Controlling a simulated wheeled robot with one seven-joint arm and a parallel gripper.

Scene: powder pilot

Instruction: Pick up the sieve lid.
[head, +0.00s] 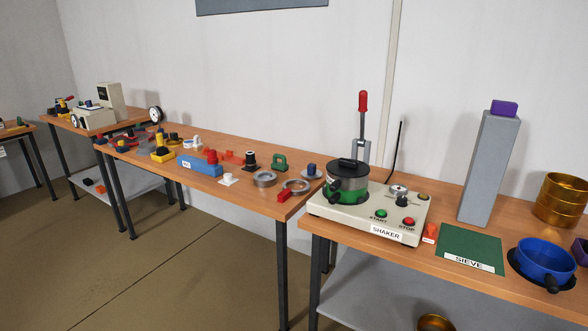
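A lever with a red grip (363,101) rises upright just behind the lid. My gripper is not in view.
The shaker has green and red buttons. A green mat marked SIEVE (470,243), a grey column with a purple block (488,165), stacked brass pans (560,200) and a blue bowl (545,258) stand to the right. The left table (250,204) holds several small items.

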